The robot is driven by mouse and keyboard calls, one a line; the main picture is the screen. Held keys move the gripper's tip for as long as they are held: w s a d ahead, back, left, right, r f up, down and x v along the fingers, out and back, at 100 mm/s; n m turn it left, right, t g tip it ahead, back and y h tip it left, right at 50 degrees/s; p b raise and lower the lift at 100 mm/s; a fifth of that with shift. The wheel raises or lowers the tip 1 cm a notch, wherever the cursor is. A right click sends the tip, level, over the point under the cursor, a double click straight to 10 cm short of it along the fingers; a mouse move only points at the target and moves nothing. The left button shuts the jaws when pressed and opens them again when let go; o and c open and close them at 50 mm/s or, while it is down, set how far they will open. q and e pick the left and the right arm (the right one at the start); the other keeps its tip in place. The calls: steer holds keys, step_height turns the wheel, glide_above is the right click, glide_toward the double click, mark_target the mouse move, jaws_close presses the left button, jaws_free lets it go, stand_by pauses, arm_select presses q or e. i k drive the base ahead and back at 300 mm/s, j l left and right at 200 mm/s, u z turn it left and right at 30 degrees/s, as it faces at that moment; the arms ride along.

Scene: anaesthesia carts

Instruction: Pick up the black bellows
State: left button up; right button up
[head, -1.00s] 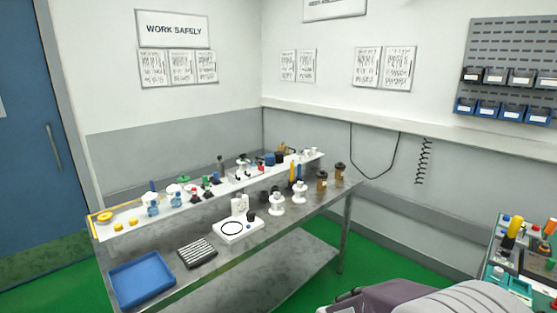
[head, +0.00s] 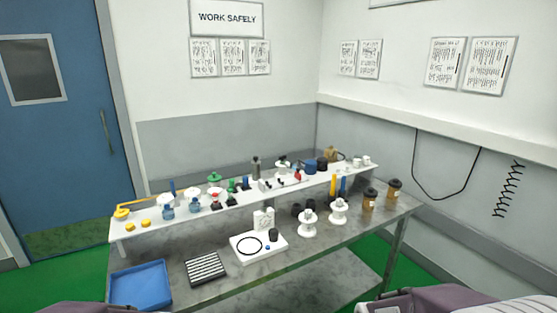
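I cannot tell for sure which thing is the black bellows. A black-and-white ribbed block (head: 206,268) lies at the front, beside the blue tray. Neither of my grippers shows; only purple and grey parts, probably of my arms, reach into the bottom corners.
The steel table (head: 325,265) has a raised white shelf (head: 128,236) along its back, crowded with small parts. A blue tray (head: 140,286) is at the front left. Two white spools (head: 308,224) and brown jars (head: 369,200) stand to the right. The front right tabletop is clear.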

mark_target(322, 162)
steer(key=i+l+u, duration=0.25)
steer(key=l, duration=0.55)
steer(key=i+l+u, duration=0.2)
steer(key=i+l, duration=0.15)
steer(key=l, duration=0.55)
steer(key=i+l+u, duration=0.25)
steer(key=l, duration=0.65)
steer(key=i+l+u, duration=0.1)
steer(key=l+u, duration=0.15)
steer(key=l, duration=0.7)
steer(key=l+u, duration=0.25)
steer(key=l, duration=0.7)
